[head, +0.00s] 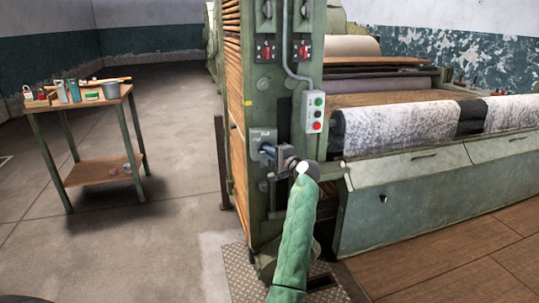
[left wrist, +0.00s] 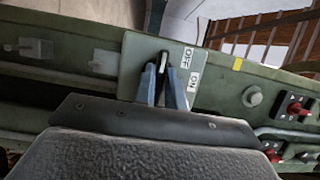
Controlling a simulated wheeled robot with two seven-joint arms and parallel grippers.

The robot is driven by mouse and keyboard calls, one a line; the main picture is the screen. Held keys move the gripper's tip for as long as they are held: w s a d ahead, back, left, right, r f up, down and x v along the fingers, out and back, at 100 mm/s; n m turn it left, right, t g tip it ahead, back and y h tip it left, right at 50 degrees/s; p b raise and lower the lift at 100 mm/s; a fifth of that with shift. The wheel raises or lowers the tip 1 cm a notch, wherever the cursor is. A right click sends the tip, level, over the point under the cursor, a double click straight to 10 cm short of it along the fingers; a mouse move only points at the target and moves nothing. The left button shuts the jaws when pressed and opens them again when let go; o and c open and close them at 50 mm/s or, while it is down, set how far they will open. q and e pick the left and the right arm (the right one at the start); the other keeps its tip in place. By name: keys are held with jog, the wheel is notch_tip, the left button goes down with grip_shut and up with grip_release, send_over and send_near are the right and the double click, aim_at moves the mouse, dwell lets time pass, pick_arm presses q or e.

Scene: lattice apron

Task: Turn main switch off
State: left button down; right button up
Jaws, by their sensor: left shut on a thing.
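The main switch is a green plate (left wrist: 133,62) with a lever (left wrist: 163,62), marked OFF and ON at its side in the left wrist view. My left gripper (left wrist: 164,82) has its two blue-grey fingers on either side of the lever and is shut on it. The lever's tip shows between the fingertips, nearer the OFF label (left wrist: 187,57) than the ON label (left wrist: 195,80). In the head view the switch plate (head: 262,136) is on the machine's front post, with my left gripper (head: 268,152) against it; the lever is hidden there. My right gripper is not in view.
A push-button box (head: 317,111) and two red rotary switches (head: 265,51) (head: 303,49) sit above on the same green post. Rollers with patterned cloth (head: 400,125) lie right. A small table (head: 88,104) with bottles and tools stands left, with clear floor between.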

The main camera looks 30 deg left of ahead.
pick_arm(q)
jog(key=shift+f, duration=0.1)
dwell(0.3)
jog(key=c, duration=1.5)
grip_release()
jog(key=shift+o, duration=0.2)
jog(key=v, duration=0.7)
jog(key=shift+d, duration=0.35)
jog(key=shift+s, duration=0.1)
jog(key=shift+n, duration=0.3)
